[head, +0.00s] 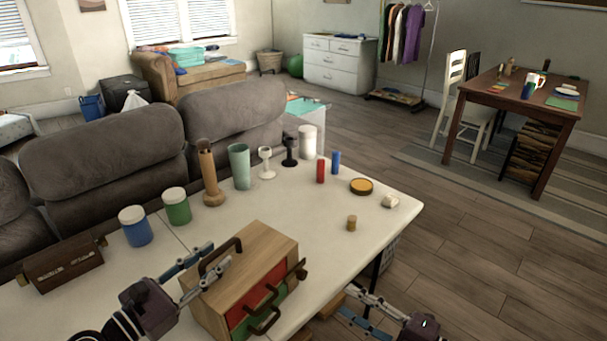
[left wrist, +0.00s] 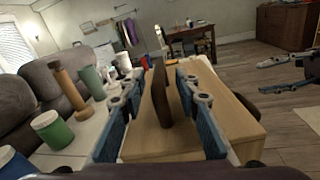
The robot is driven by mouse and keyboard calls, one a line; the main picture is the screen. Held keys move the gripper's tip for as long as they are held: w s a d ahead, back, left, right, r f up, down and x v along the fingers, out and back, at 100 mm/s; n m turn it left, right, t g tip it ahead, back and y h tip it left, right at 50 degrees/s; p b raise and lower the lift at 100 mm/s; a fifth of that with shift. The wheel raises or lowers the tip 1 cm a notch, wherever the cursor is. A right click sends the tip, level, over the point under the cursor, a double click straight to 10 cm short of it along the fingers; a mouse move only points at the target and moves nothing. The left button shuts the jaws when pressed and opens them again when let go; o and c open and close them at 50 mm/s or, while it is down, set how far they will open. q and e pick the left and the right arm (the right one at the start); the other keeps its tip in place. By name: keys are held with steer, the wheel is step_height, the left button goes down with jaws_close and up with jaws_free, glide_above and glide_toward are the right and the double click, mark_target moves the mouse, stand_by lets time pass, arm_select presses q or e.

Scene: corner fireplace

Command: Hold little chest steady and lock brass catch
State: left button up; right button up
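The little chest (head: 228,278) is a light wooden box on the front of the white table, with a dark handle (head: 221,256) on top. Its front has a red drawer (head: 281,280) above a green one (head: 275,308), with dark pulls. A dark brown piece (head: 297,272) sticks out at the front's right side; I cannot tell whether it is the catch, and no brass shows clearly. My left gripper (head: 205,263) is over the chest's top, its fingers apart on either side of the handle (left wrist: 160,95). My right gripper (head: 366,311) is open and empty, low beyond the table's right edge.
A dark brown box (head: 64,266) stands at left. Blue (head: 136,228) and green (head: 176,208) jars, a wooden mill (head: 210,178), a cup (head: 239,166) and candle holders line the table's back. A small cork-like piece (head: 351,223) lies right. The table's middle (head: 305,215) is clear.

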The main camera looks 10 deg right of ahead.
arm_select(q)
steer(key=shift+o, duration=0.3)
steer(key=shift+r, duration=0.1)
steer(key=o, duration=0.5)
steer(key=shift+a, duration=0.1)
